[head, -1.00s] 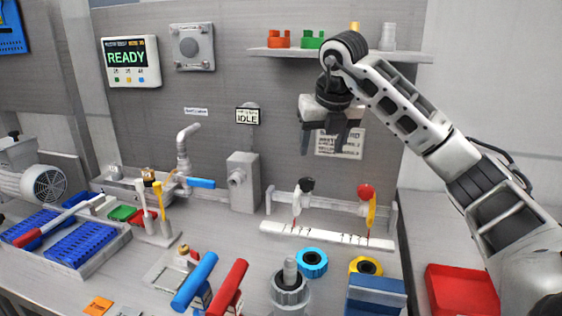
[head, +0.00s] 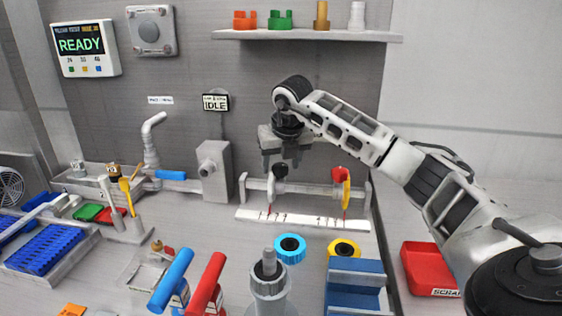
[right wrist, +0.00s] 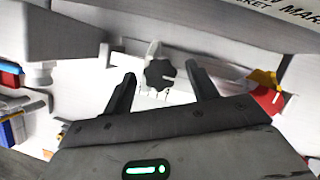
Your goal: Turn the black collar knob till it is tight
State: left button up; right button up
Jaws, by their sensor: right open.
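The black collar knob (head: 280,172) sits on the low rail at the back of the bench, above a white scale strip (head: 303,219). In the right wrist view the lobed black knob (right wrist: 160,74) shows between my finger tips, with space on both sides. My right gripper (head: 281,163) is open around or just above the knob; I cannot tell the exact depth. Its fingers (right wrist: 158,85) touch nothing that I can see. A white pointer hangs below the knob at the strip's left part. My left gripper is not in view.
A red knob (head: 341,174) with a yellow pointer stands right of the black one on the same rail. A grey block (head: 213,171) stands to the left. A shelf (head: 305,36) is above. Blue and yellow rings, bottles and a red bin (head: 430,262) lie in front.

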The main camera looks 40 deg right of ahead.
jog(key=c, duration=1)
jog(key=shift+n, duration=0.4)
